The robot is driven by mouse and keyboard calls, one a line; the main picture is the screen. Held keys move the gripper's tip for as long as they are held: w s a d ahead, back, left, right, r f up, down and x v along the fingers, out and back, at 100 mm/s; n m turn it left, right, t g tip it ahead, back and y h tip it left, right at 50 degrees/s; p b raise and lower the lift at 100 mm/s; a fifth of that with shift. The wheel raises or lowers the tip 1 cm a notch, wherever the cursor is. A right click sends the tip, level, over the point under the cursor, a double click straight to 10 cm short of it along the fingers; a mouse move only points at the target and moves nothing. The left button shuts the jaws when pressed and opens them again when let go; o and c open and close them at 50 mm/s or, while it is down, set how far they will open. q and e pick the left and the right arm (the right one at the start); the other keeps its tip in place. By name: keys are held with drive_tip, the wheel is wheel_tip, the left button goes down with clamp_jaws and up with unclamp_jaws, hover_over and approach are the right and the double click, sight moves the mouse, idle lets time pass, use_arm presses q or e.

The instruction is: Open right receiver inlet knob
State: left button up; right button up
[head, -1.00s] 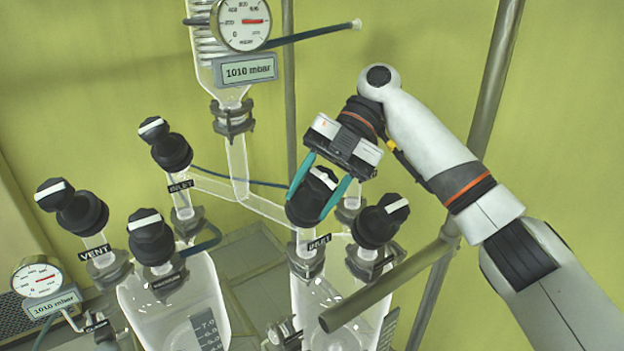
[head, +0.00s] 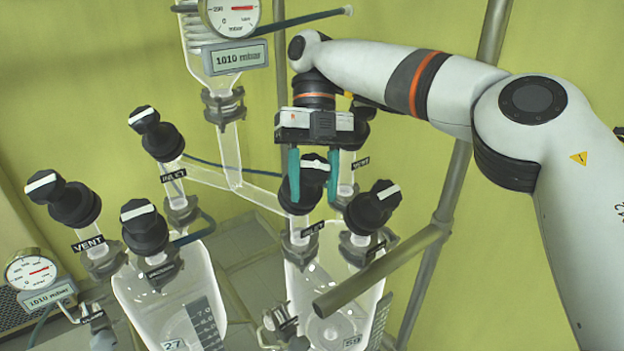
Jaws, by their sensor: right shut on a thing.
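The right receiver (head: 318,275) is a clear glass vessel right of centre. Its inlet knob (head: 302,200) is black with a white bar on top and stands above a tag that reads INLET. The white bar lies almost level across the picture. My right gripper (head: 314,188) comes from above, with one teal finger on each side of the knob, and is shut on it. The gripper and its fingers hide part of the knob. My left gripper is not in view.
Another black knob (head: 373,206) stands close on the right, and a VENT tag (head: 360,163) shows behind. A metal rail end (head: 330,303) juts out in front. The left receiver (head: 170,295) carries several knobs. A gauge display (head: 235,57) reads 1010 mbar.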

drive_tip(key=shift+d+n+h, duration=0.1)
drive_tip(key=shift+n+h, duration=0.4)
drive_tip(key=shift+h, duration=0.1)
drive_tip(key=o, duration=1)
